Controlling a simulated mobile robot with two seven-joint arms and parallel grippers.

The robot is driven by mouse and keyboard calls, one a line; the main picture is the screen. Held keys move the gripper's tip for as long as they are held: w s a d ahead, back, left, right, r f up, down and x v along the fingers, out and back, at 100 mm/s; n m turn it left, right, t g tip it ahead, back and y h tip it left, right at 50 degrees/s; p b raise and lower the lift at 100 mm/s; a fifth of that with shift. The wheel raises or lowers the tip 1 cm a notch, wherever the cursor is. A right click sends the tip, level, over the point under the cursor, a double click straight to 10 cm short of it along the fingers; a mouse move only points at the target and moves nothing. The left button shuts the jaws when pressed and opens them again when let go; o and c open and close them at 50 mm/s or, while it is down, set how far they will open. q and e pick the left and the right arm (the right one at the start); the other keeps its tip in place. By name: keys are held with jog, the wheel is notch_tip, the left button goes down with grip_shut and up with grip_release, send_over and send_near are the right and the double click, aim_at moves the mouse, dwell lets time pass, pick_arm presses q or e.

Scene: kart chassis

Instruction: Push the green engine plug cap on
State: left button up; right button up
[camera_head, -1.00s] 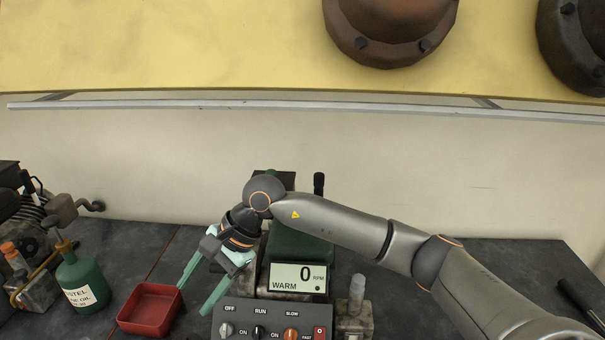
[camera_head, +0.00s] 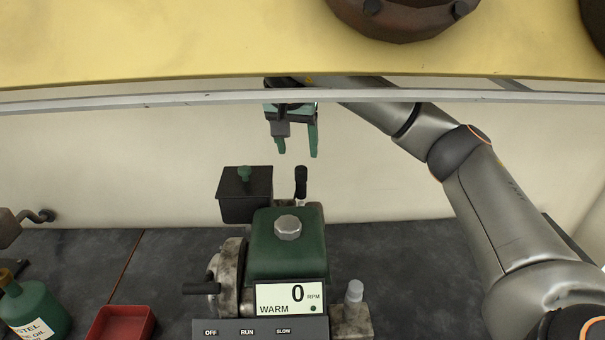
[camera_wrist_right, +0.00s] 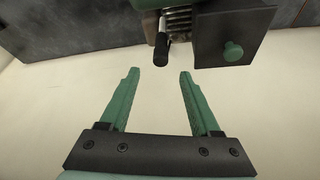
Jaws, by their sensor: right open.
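The green engine (camera_head: 288,255) stands on the bench in the head view, with a grey cap on its green tank. A black upright cap (camera_head: 301,182), which looks like the plug cap, stands behind the tank beside a black box with a green knob. It also shows in the right wrist view (camera_wrist_right: 161,48), next to metal fins; I cannot tell how far it sits on the plug. My right gripper (camera_head: 298,154) is open and empty, above and behind the cap. In the right wrist view its green fingers (camera_wrist_right: 160,74) point toward the cap, apart from it. My left gripper is out of view.
The black box (camera_head: 244,205) with its green knob (camera_head: 244,173) stands close left of the cap. A yellow shelf with a metal edge rail (camera_head: 200,100) hangs above, across my right arm. A red tray (camera_head: 122,323) and green bottle (camera_head: 22,310) are at front left.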

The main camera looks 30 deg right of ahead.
aim_at(300, 170)
jog(key=p+x, duration=0.1)
jog(key=x, duration=0.9)
jog(key=shift+f, duration=0.15)
grip_shut()
dwell(1.0)
